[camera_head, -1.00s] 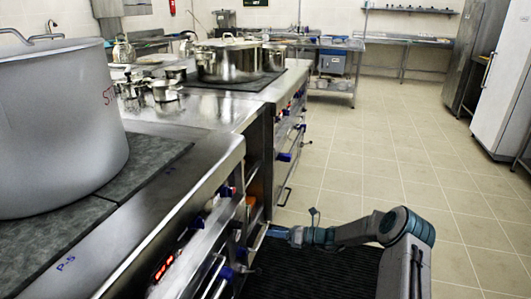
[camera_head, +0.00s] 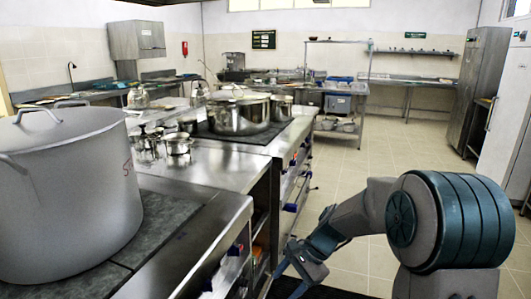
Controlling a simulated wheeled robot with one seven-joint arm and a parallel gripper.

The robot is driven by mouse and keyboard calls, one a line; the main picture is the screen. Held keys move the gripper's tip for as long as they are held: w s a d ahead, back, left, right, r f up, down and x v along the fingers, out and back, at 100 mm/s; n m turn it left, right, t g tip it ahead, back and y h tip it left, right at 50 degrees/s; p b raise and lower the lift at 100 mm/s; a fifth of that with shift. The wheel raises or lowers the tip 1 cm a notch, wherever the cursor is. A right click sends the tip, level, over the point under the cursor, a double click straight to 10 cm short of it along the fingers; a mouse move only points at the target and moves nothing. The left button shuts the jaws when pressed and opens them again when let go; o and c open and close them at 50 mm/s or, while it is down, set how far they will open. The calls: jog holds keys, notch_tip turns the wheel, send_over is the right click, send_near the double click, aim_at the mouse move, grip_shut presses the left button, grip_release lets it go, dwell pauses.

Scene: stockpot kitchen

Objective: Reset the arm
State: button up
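My arm (camera_head: 345,220) comes in from the lower right, bends in the middle and reaches down toward the bottom edge, close to the stove front. I see nothing held. The large matt grey stockpot (camera_head: 62,195) with loop handles stands upright on the near dark hob plate (camera_head: 165,215) at the left, apart from my arm.
The steel stove counter (camera_head: 215,165) runs along the left, with knobs on its front beside my arm. A shiny pot (camera_head: 238,114) and several small pots stand on it. The tiled floor (camera_head: 375,155) is open ahead. A white fridge (camera_head: 505,125) stands at the right.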

jog(key=s+d+r+n+t+h+p, duration=0.1)
jog(key=s+d+r+n+h+p, duration=0.2)
jog(key=s+r, duration=0.5)
jog(key=s+d+r+n+t+h+p, duration=0.2)
jog(key=s+d+r+n+p, duration=0.3)
jog(key=s+r, duration=0.4)
jog(key=shift+s+d+r+n+h+p, duration=0.3)
jog(key=shift+s+d+n+h, duration=0.35)
jog(key=shift+s+n, duration=0.7)
